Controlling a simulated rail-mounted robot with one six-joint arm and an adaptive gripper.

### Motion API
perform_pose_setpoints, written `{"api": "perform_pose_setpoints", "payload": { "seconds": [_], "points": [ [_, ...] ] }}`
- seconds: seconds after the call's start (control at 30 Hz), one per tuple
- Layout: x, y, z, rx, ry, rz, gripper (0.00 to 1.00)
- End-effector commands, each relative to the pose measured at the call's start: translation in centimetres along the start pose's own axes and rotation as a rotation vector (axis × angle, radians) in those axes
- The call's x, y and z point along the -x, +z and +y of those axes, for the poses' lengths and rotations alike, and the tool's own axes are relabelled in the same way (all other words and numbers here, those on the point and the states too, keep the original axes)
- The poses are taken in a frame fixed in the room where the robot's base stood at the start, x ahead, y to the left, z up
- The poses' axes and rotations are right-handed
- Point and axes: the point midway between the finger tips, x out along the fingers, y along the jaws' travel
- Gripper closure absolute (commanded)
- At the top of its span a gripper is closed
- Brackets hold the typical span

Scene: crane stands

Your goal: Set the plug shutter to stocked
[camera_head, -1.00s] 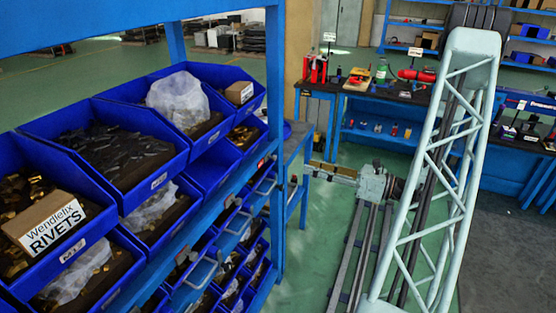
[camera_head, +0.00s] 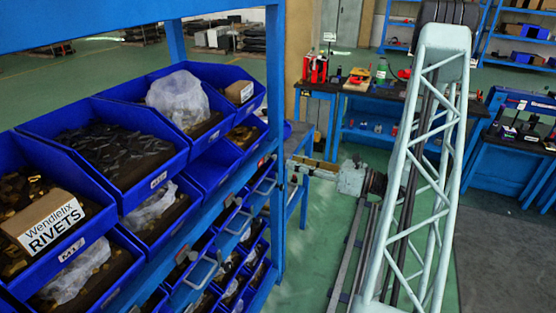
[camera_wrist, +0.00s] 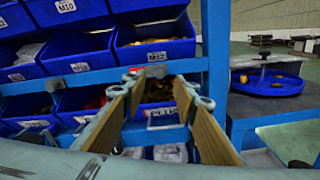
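In the wrist view, a bin front with a partly hidden label (camera_wrist: 163,113) sits low between my fingers; the label seems to read "PLUG", but I cannot be sure. Above it, small grey and red fittings (camera_wrist: 137,73) sit on the blue shelf rail; I cannot tell which is the plug shutter or how it is set. My gripper (camera_wrist: 158,88) is open and empty, its two tan-padded fingers spread on either side of that bin front. In the head view my gripper (camera_head: 322,169) points left at the shelf, just right of its blue post. I cannot tell whether the fingertips touch anything.
The blue shelf rack (camera_head: 275,120) holds several blue bins at left; its post (camera_wrist: 216,70) stands close right of my fingers. A round blue tray (camera_wrist: 266,84) sits on a stand further right. A workbench with tools (camera_head: 400,92) is at the back.

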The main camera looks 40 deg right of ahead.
Motion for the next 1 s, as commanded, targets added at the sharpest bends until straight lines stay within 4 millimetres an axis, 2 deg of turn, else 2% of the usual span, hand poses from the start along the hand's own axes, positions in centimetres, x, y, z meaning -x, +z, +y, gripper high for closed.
{"api": "perform_pose_setpoints", "payload": {
  "seconds": [0.6,1.0],
  "points": [
    [-5.7,0.0,0.0,0.001,0.002,0.0,0.73],
    [-7.3,0.0,0.0,0.001,0.0,0.0,0.73]
  ]
}}
